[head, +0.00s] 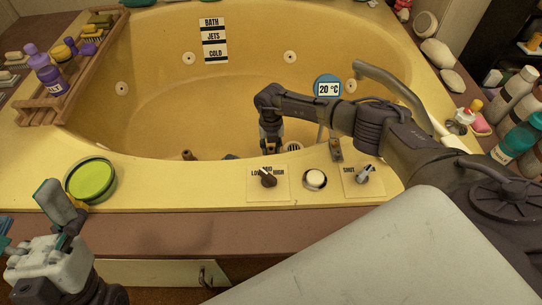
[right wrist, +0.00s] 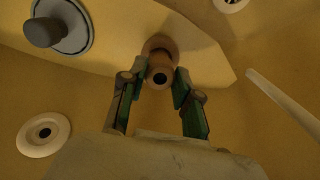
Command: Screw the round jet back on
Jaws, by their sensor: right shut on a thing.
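My right gripper (head: 270,146) reaches down inside the yellow tub (head: 165,90), behind the front rim. In the right wrist view, my right gripper (right wrist: 160,80) is shut on a brown round jet (right wrist: 160,73) with a dark hole in its middle. A wider brown ring (right wrist: 158,45) shows just behind it; I cannot tell whether the two are joined. In the head view the held jet is mostly hidden by the gripper and rim. My left gripper (head: 62,207) is outside the tub at the lower left; its jaw opening is unclear.
White jets (head: 189,58) sit on the tub wall, one close by in the wrist view (right wrist: 43,135). A grey knobbed disc (right wrist: 60,28) lies near the held jet.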

